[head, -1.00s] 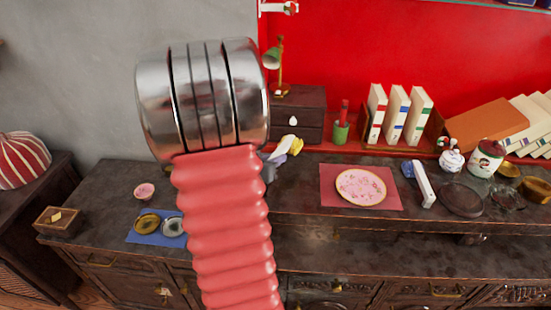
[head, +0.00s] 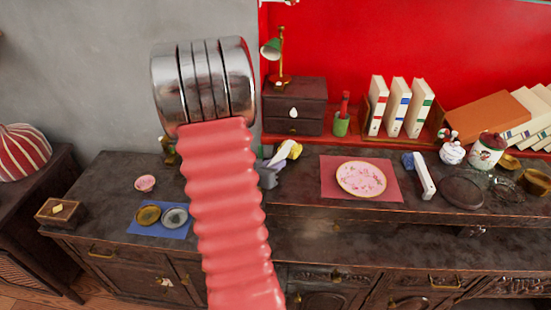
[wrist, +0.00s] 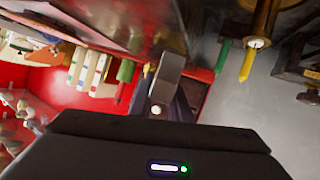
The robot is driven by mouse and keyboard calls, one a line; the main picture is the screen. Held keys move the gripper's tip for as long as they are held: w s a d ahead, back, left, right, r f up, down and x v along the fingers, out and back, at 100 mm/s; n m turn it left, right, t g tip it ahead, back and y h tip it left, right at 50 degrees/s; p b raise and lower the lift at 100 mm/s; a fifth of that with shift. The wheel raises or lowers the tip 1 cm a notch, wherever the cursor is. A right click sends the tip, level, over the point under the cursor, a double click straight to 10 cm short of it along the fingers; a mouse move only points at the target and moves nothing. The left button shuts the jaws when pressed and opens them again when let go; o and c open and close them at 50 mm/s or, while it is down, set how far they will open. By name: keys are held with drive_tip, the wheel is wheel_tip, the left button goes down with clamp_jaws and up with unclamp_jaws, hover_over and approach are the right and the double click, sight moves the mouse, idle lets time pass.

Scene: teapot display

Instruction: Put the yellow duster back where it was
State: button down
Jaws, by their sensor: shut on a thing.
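The yellow duster (head: 291,149), yellow with a whitish part, is in the head view just right of my red arm, over the back of the dark sideboard (head: 290,220). My grey gripper (head: 272,171) is shut on it; the arm hides most of the gripper. I cannot tell whether the duster touches the sideboard top. In the wrist view one grey finger (wrist: 166,80) shows, with a small yellow bit (wrist: 147,68) beside it. The exact grip is hidden.
Behind stand a dark drawer box (head: 294,102) with a green lamp (head: 271,47) and a green cup (head: 341,125). Right is a pink plate (head: 361,178) on a red mat (head: 332,188); left is a blue mat (head: 140,228) with two small dishes. The front strip is clear.

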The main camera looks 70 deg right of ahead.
drive_tip(key=shift+f, duration=0.45)
drive_tip(key=shift+f, duration=0.5)
idle(0.4)
drive_tip(key=c, duration=1.6)
unclamp_jaws()
drive_tip(key=shift+a, duration=0.1)
drive_tip(key=shift+v, duration=3.65)
drive_tip(key=shift+w, duration=0.1)
